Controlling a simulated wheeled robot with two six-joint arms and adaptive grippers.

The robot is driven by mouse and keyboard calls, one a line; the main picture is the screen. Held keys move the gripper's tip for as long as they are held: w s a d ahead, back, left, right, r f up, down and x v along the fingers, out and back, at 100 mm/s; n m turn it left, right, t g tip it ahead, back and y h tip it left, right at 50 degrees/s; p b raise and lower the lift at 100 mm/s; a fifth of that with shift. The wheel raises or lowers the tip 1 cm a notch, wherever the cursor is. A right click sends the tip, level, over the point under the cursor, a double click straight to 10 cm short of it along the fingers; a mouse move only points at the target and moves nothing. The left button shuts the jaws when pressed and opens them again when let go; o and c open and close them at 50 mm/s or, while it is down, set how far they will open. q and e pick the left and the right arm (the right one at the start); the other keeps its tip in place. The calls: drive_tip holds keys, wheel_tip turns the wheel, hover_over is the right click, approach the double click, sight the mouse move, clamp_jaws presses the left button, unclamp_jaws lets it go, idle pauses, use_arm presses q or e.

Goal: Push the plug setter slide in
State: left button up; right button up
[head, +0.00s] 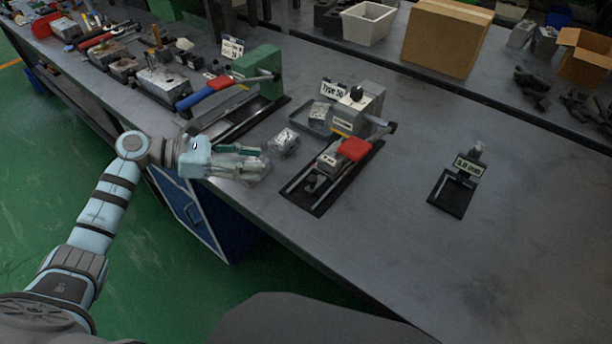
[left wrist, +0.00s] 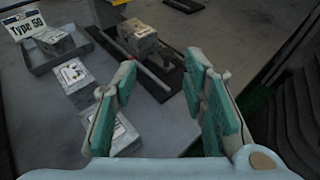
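A station with a grey housing (head: 368,108), a red-ended part (head: 354,149) and a black rail base (head: 308,197) stands mid-bench beside a "Type 50" sign (head: 333,91). A grey block (head: 328,160) sits on its rail; this block also shows in the left wrist view (left wrist: 137,36). I cannot tell for sure that this is the plug setter, or how far any slide is in. My left gripper (head: 265,164) is over the bench's front edge, left of the rail and apart from it. Its fingers are spread in the left wrist view (left wrist: 160,95). My right gripper is not visible.
A loose valve block (head: 284,141) lies near the left fingertips. A grey tray (head: 311,128) holds another block.

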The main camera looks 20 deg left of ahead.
sight(309, 178)
use_arm(q)
drive_tip(key=shift+m+g+y, duration=0.3)
drive_tip(key=shift+m+g, duration=0.2)
drive_tip(key=shift+g, duration=0.1)
drive_tip(key=x, duration=0.9)
drive_tip(key=f+x, duration=0.1)
drive_tip(key=x, duration=0.3)
drive_tip(key=shift+s+d+f, duration=0.15)
drive_tip(key=shift+d+f, duration=0.05)
clamp_jaws()
